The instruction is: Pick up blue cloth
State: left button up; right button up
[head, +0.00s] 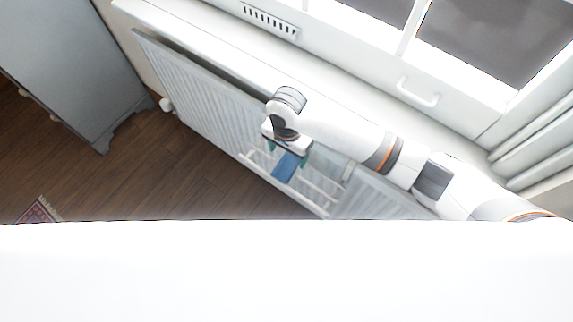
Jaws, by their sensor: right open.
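The blue cloth (286,168) hangs at the white rail rack (318,190) in front of the radiator. Only a small blue patch of it shows below my right gripper. My right gripper (286,154) is open, with its greenish fingertips to either side of the cloth's top part as seen from above. Whether the fingers touch the cloth cannot be told. My right arm comes in from the right and hides part of the radiator and sill. My left gripper is not in view.
A white ribbed radiator (200,98) runs under the window sill (345,92). A grey cabinet (72,62) stands at the left. Dark wooden floor (170,170) is clear between them. A patterned rug (40,211) shows at the lower left. A white surface fills the bottom.

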aim_at(289, 161)
jog(key=f, duration=0.4)
jog(key=shift+d+f, duration=0.25)
jog(key=shift+f, duration=0.1)
